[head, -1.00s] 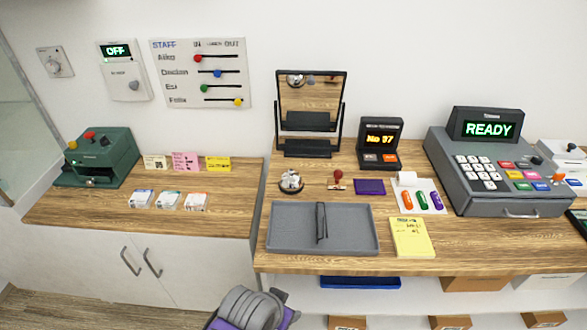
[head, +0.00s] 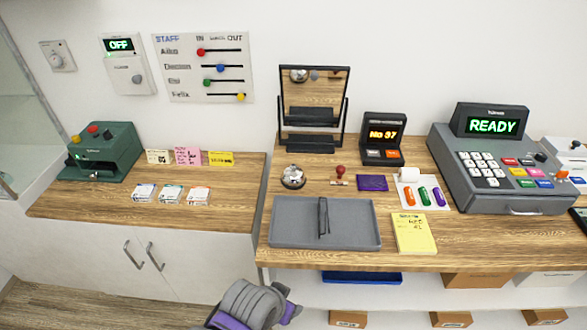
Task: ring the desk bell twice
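The desk bell (head: 293,178), a silver dome on a dark base, stands upright on the wooden counter (head: 470,262). It is behind the left part of the grey tray (head: 283,238) and in front of the mirror's left side. Its reflection shows in the mirror (head: 315,90). Nothing touches the bell from above. A grey and purple part of my own arm shows at the bottom edge, well below the counter. Neither gripper's fingers are in view.
A red-handled stamp (head: 340,172) and a purple pad (head: 372,183) lie right of the bell. A lower left counter holds a green machine (head: 103,152).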

